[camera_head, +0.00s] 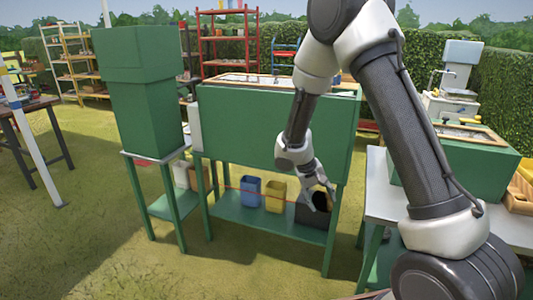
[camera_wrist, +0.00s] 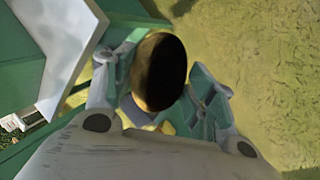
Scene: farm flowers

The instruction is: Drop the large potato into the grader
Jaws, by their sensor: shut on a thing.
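The potato (camera_head: 321,200) is a dark brown oval between the fingers of my gripper (camera_head: 318,193). In the wrist view the potato (camera_wrist: 160,72) fills the space between the two green-padded fingers of my gripper (camera_wrist: 160,85), and its lower end is partly hidden. My gripper is shut on it, in front of the right end of a large green box-shaped machine (camera_head: 265,125) on legs. This machine may be the grader; no label shows. The gripper is well below the machine's top, near a black bin (camera_head: 308,218) on the shelf beneath.
A blue bin (camera_head: 250,191) and a yellow bin (camera_head: 276,196) stand on the low green shelf (camera_head: 240,218). A tall green unit (camera_head: 146,105) stands at left. A grey table (camera_head: 385,195) is at right, partly behind my arm. Grass in front is clear.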

